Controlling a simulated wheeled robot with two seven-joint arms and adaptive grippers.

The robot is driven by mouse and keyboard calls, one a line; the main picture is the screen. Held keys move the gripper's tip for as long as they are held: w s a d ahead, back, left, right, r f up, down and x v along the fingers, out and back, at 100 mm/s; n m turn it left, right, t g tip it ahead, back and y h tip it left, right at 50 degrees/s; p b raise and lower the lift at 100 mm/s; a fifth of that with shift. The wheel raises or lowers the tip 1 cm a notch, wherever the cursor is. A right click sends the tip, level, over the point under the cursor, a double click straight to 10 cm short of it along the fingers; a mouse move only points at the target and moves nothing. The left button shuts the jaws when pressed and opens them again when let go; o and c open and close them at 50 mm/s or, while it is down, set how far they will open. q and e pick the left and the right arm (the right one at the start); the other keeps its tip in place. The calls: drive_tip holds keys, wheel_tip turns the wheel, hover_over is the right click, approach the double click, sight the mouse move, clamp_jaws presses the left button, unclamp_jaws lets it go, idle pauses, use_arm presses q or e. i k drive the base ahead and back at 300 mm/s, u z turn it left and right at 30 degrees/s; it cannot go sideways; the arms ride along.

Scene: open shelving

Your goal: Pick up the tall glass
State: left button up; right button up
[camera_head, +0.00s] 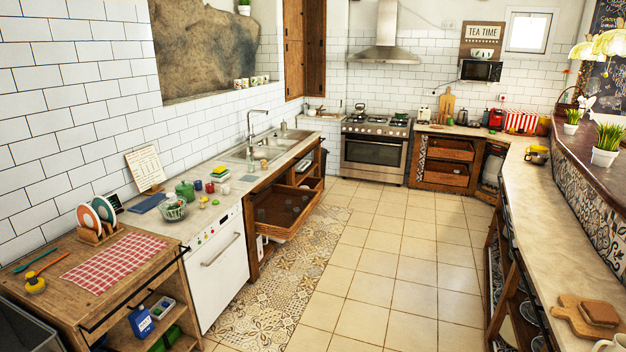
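I cannot pick out a tall glass with certainty at this distance. A pulled-out wooden drawer (283,228) below the sink counter holds a few small, see-through, glass-like items (262,214), too small to tell their height or shape. Neither of my grippers is in view, so nothing shows in their grasp.
The tiled floor (375,270) is open in the middle. The drawer juts out over a patterned rug (275,285). A white dishwasher (218,262) and a wooden cart (120,265) stand at left. A long counter (550,215) runs along the right. A stove (375,155) stands at the back.

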sight(251, 164)
drive_tip(key=i, duration=3.7)
drive_tip(key=u, duration=0.95)
